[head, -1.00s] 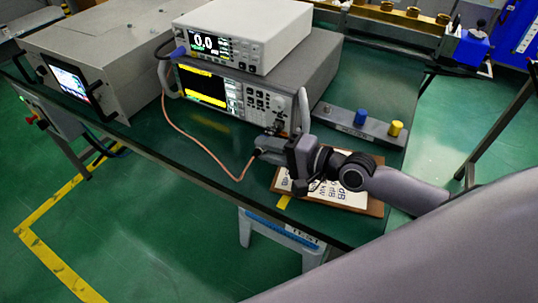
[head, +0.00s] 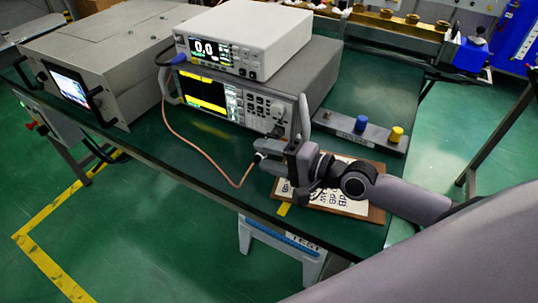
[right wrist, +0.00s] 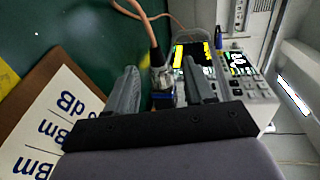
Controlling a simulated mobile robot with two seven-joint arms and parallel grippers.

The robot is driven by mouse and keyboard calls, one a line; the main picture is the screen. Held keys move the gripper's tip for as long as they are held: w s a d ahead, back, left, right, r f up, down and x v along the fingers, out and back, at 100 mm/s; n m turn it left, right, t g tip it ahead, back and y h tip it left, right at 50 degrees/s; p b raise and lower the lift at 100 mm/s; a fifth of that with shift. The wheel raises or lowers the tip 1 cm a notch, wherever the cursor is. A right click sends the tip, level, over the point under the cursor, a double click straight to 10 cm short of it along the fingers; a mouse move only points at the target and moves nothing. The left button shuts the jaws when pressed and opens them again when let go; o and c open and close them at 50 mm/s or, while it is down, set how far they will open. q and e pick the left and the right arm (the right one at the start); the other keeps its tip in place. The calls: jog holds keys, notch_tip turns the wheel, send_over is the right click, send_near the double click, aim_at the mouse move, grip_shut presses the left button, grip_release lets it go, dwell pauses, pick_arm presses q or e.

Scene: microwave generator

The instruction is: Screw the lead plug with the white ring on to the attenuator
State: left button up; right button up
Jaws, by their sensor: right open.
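The lead plug (head: 259,157) is at the end of the orange-pink cable (head: 205,151), at the tips of my right gripper (head: 263,156). A pale ring shows on it. In the right wrist view the plug (right wrist: 157,78) lies between the two spread fingers (right wrist: 160,84), with a gap on each side. A dark blue piece (right wrist: 162,99) shows just below the plug in that view. I cannot tell whether it is the attenuator or whether the plug touches it. The attenuator is not clear in the head view. My left gripper is not in view.
The display instrument (head: 235,105) with a white meter (head: 245,40) on top stands behind the gripper. A wooden board with a printed sheet (head: 340,195) lies under my right wrist. A grey bar with blue and yellow knobs (head: 375,138) is at the right. The bench's front left is clear.

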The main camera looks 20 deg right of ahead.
jog(key=shift+v, duration=3.5)
jog(key=shift+s, duration=0.15)
